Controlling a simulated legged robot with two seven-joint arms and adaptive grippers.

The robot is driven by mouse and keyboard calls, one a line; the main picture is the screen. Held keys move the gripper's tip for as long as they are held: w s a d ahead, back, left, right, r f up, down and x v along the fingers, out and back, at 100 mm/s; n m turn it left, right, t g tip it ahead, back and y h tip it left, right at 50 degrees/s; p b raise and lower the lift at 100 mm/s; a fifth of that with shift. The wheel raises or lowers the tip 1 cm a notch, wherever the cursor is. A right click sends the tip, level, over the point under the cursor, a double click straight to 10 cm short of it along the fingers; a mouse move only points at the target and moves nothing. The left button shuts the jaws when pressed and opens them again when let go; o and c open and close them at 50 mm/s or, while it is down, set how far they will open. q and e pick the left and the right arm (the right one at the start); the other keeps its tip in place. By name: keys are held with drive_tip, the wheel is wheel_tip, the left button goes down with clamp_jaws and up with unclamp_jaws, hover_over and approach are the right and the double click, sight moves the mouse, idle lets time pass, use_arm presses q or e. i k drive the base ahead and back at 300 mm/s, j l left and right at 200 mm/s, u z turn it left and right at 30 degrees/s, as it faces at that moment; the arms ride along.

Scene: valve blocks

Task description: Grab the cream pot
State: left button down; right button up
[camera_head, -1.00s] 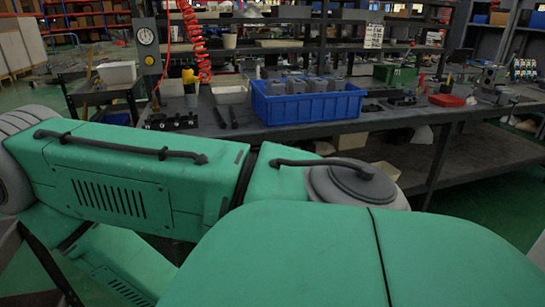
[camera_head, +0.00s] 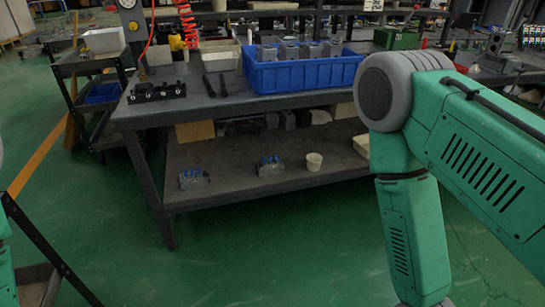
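A small cream pot (camera_head: 314,161) stands upright on the lower shelf (camera_head: 235,185) of the workbench, near the shelf's front edge. Nothing covers it in the head view. My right arm comes in from the right and bends down at a grey joint, to the right of the pot. Its gripper is below the picture and out of view. Only a sliver of green shows at the left edge, and my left gripper is out of view. I cannot tell the state of either gripper.
Two grey valve blocks with blue parts, one on the left (camera_head: 194,179) and one nearer the pot (camera_head: 269,166), sit on the lower shelf. A blue crate (camera_head: 305,76) and a black fixture (camera_head: 156,92) stand on the benchtop above. Green floor in front is clear.

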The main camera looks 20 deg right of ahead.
sight(313, 160)
drive_tip(key=z, duration=0.85)
drive_tip(key=i+z, duration=0.25)
drive_tip(key=i, duration=0.4)
drive_tip(key=i+z, duration=0.25)
drive_tip(key=i, duration=0.4)
drive_tip(key=i+j+z, duration=0.3)
drive_tip(key=i, duration=0.35)
